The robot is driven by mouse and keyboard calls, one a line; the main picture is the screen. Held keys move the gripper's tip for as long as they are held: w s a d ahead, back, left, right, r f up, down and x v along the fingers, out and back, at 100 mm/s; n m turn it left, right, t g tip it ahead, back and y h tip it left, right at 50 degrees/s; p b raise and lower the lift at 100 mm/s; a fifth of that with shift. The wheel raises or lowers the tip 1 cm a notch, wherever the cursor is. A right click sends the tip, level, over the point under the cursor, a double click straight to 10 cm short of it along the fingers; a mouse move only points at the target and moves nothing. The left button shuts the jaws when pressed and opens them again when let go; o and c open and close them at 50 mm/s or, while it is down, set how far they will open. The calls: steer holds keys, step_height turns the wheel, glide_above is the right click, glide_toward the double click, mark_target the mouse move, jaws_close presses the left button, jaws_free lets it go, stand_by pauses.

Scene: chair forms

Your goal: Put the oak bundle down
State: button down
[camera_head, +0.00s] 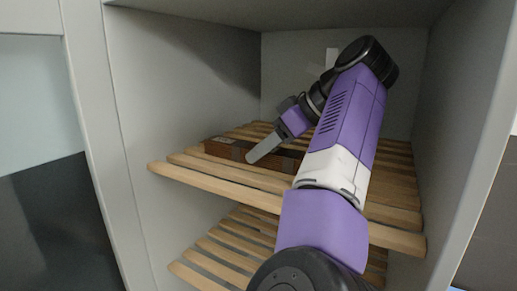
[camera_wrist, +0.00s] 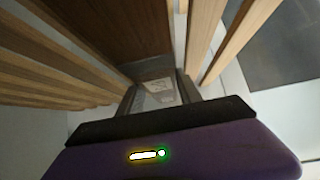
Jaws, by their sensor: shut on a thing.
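The oak bundle is a long, flat, dark brown piece (camera_head: 225,149) at the upper slatted shelf (camera_head: 230,188), lying across the picture behind my gripper finger. Its right part is partly hidden by my arm. My gripper (camera_head: 265,148) is shut on it. In the wrist view the brown bundle (camera_wrist: 125,35) runs up from the jaws, with a pale printed label (camera_wrist: 158,88) between the fingers. Slats show on both sides of it. The bundle looks level and close to the slats; I cannot tell whether it rests on them.
Grey cabinet walls (camera_head: 175,85) stand close on the left, right and back. A second slatted shelf (camera_head: 215,262) lies below. The front slats of the upper shelf are bare at the left. My arm reaches in from the front right.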

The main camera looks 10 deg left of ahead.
mark_target(290, 153)
steer(key=shift+d, duration=0.1)
steer(key=shift+f, duration=0.15)
steer(key=c, duration=0.8)
jaws_free()
steer(key=shift+r, duration=0.25)
steer(key=shift+d+r, duration=0.5)
steer(key=shift+r, duration=0.2)
steer(key=shift+s+d+r, duration=0.15)
steer(key=shift+s+d, duration=0.05)
steer(key=shift+s, duration=0.05)
steer(key=shift+b+v, duration=0.9)
steer(key=shift+v, duration=1.65)
steer(key=shift+d, duration=0.1)
